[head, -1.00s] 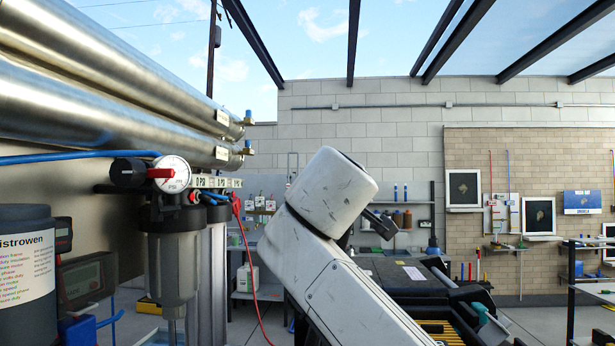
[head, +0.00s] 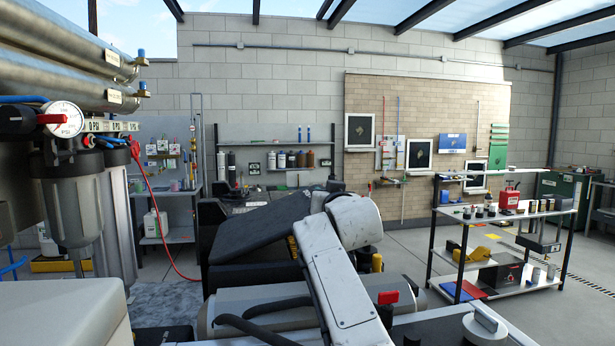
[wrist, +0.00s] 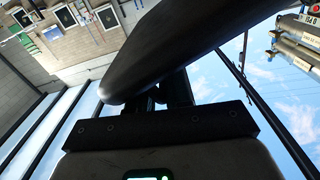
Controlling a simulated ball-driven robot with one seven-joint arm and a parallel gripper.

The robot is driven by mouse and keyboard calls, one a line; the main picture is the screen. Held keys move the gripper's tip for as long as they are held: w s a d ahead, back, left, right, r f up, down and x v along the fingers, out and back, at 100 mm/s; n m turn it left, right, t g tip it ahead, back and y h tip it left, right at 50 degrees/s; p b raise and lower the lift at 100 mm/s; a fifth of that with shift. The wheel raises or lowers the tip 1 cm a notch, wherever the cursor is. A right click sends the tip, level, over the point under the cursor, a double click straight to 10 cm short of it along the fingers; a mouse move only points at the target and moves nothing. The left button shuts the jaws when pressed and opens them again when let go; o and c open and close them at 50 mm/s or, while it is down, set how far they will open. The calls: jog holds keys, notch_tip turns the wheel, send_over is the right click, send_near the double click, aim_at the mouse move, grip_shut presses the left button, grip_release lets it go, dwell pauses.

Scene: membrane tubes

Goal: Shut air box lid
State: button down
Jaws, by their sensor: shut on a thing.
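A black, slightly curved panel (head: 262,228), which looks like the air box lid, shows in the middle of the head view, tilted up toward the right. A dark body that looks like the air box (head: 232,276) lies under it, with a thin yellow strip at its right side. In the wrist view, my gripper (wrist: 166,92) is shut on the lid's dark, rounded edge (wrist: 185,42). The fingertips are partly hidden by the lid. In the head view, my white arm stands in front of the lid's right end and hides the gripper.
A grey cylinder (head: 262,303) with black hoses lies in front of the box. Filter housings (head: 76,205) and a gauge (head: 62,119) stand at the left. A shelved cart (head: 500,215) stands at the right, with open floor around it.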

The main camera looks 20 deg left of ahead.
jog(key=shift+w+d+f+m+b, duration=0.15)
jog(key=shift+d+f+m+b, duration=0.15)
jog(key=shift+f+m, duration=0.6)
jog(key=shift+w+d+f+m+b, duration=0.25)
jog(key=shift+f+m+b, duration=0.15)
jog(key=shift+f, duration=0.95)
jog(key=shift+w+d+f+m+b, duration=0.1)
jog(key=shift+d+f+m+b, duration=0.2)
jog(key=shift+f+m, duration=0.65)
jog(key=shift+f+n, duration=0.2)
jog(key=shift+n, duration=0.05)
jog(key=c, duration=1.2)
grip_release()
jog(key=shift+a+r, duration=0.1)
jog(key=shift+a, duration=0.1)
